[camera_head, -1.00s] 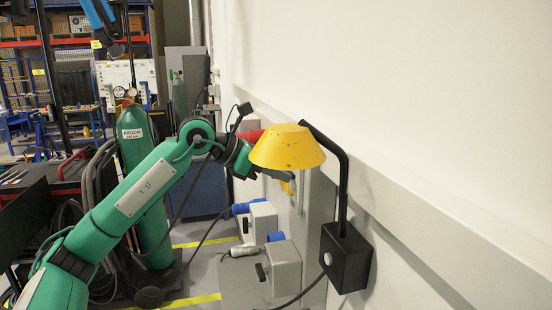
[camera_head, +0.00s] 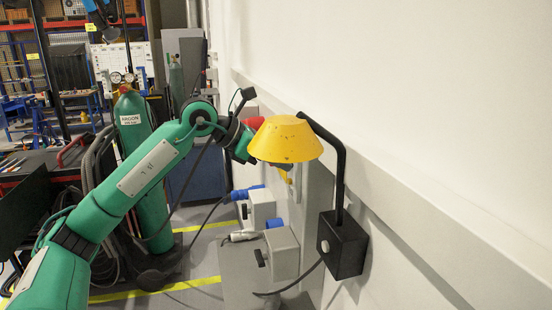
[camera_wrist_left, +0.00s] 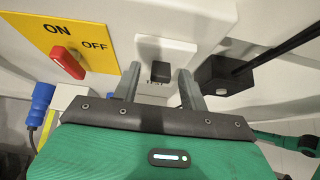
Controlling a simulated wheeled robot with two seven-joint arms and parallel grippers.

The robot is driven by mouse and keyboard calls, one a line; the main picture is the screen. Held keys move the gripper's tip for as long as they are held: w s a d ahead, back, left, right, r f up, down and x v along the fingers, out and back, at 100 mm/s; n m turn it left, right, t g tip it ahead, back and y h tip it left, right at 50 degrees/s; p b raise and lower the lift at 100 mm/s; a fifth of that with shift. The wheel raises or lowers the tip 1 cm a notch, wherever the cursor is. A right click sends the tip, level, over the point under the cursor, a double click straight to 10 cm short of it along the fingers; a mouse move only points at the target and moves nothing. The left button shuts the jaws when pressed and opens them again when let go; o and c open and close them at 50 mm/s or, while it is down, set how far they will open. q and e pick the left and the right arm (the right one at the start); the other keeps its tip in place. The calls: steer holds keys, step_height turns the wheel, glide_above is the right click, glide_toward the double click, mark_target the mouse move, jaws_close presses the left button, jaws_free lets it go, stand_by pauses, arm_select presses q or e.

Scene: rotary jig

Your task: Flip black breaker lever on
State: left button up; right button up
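The black lever (camera_wrist_left: 160,72) sits on a pale panel (camera_wrist_left: 168,48) in the left wrist view. My left gripper (camera_wrist_left: 159,78) is open, with one finger on each side of the lever in the picture. I cannot tell whether either finger touches it. Left of it, a yellow plate (camera_wrist_left: 88,20) reads ON and OFF and carries a red lever (camera_wrist_left: 68,62). In the head view my left arm reaches toward the wall, and a yellow lamp shade (camera_head: 286,138) hides most of the gripper and the black lever. My right gripper is in neither view.
The lamp's black arm (camera_head: 341,180) and black base box (camera_head: 342,245) stand close to the right of my gripper; the box (camera_wrist_left: 224,75) also shows in the wrist view. Grey boxes (camera_head: 283,254) with blue plugs lie below. A green argon cylinder (camera_head: 139,130) stands behind my arm.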

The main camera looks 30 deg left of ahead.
arm_select(q)
steer(key=b+v, duration=0.4)
steer(key=v, duration=0.9)
steer(key=shift+s+a+r+b, duration=0.2)
steer(key=shift+s+a+b, duration=0.05)
steer(key=shift+b, duration=0.05)
